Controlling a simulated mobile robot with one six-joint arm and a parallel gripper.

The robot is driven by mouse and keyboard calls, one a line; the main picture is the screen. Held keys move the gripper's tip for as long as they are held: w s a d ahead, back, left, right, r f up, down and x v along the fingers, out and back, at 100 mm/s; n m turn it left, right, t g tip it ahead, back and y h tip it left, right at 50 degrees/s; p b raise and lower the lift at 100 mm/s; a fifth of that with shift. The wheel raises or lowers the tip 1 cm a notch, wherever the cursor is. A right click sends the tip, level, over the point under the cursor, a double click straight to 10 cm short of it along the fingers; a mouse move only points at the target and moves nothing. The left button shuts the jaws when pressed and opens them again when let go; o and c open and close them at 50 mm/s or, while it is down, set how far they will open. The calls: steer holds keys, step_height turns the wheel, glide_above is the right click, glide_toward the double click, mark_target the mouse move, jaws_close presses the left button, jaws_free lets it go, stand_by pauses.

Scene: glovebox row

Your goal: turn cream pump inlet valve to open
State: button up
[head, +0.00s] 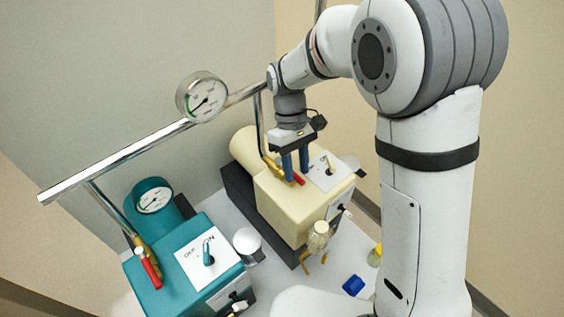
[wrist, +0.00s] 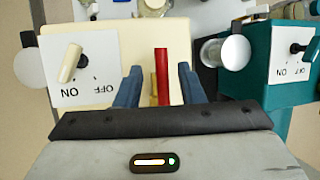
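The cream pump (head: 290,205) stands on the bench at the back; its body also shows in the wrist view (wrist: 115,32). Its inlet valve has a red lever handle (head: 299,180) on a brass fitting (head: 272,164), beside the pump's top. In the wrist view the red handle (wrist: 162,72) points straight away from my gripper base. My gripper (head: 296,164) points down over it, its blue fingers apart, one on each side of the handle. Gaps show on both sides in the wrist view, so it is not clamped. The fingers partly hide the brass fitting.
A white ON/OFF plate with a cream switch (wrist: 70,62) sits left of the fingers in the wrist view. A teal pump (head: 190,255) with its own red lever (head: 150,268) stands at left. A metal pipe (head: 140,150) with a gauge (head: 203,97) runs behind. A blue object (head: 353,285) lies in front.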

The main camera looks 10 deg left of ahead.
steer(key=v, duration=0.7)
steer(key=shift+r+b, duration=0.35)
steer(key=shift+r, duration=0.05)
steer(key=shift+w+a, duration=0.1)
steer(key=shift+a, duration=0.05)
stand_by(0.3)
steer(key=s+d+r+m+t+y, duration=0.1)
steer(key=s+d+r+m+t, duration=0.15)
steer(key=d, duration=0.45)
steer(key=s+d+r+m+t+y, duration=0.1)
steer(key=d+r+m, duration=0.15)
steer(key=d, duration=0.45)
steer(key=s+d+f+m+t, duration=0.1)
steer(key=s+d+m+t, duration=0.3)
steer(key=s+d, duration=0.5)
steer(key=d+m, duration=0.2)
steer(key=shift+d+f+m, duration=0.2)
steer(key=shift+m, duration=0.1)
